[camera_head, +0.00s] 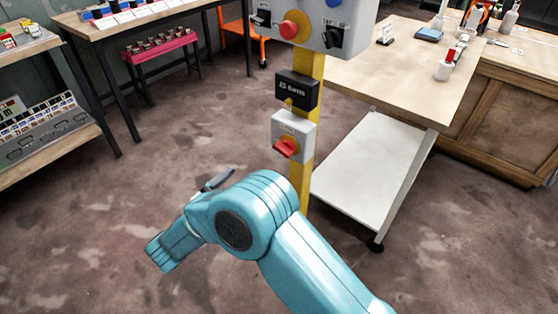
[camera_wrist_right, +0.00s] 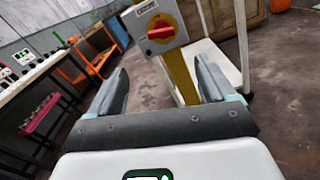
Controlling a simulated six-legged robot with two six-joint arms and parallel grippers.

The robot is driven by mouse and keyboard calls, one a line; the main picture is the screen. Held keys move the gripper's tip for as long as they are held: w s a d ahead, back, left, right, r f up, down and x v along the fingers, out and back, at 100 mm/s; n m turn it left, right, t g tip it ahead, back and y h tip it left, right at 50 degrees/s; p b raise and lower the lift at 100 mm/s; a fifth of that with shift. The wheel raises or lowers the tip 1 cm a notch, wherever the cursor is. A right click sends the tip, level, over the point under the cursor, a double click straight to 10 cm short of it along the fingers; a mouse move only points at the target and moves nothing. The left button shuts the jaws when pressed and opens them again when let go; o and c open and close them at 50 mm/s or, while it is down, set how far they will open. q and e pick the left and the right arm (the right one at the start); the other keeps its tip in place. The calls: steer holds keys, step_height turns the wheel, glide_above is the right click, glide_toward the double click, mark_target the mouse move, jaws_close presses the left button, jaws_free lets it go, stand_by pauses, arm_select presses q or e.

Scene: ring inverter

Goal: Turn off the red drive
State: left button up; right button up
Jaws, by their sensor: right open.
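A red rotary handle (camera_head: 287,148) on a yellow disc sits on a small grey switch box (camera_head: 306,139), fixed to a yellow post. The handle also shows in the right wrist view (camera_wrist_right: 161,33), lying roughly level across its disc. The label above it is unreadable. My right arm comes in from the bottom in the head view, and a dark grey finger (camera_head: 217,180) shows behind its teal links. In the wrist view my right gripper (camera_wrist_right: 161,66) is open and empty, its fingers apart, with the switch box ahead and above them. My left gripper is not in view.
Above on the yellow post (camera_head: 300,190) are a dark labelled box (camera_head: 297,90) and a grey control box (camera_head: 345,15) with a red button (camera_head: 289,29). A wooden-topped table (camera_head: 395,75) stands to the right, shelves to the left. The floor between is clear.

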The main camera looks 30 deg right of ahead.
mark_target(280, 152)
steer(key=b+x, duration=0.1)
steer(key=x, duration=1.4)
steer(key=shift+d, duration=0.3)
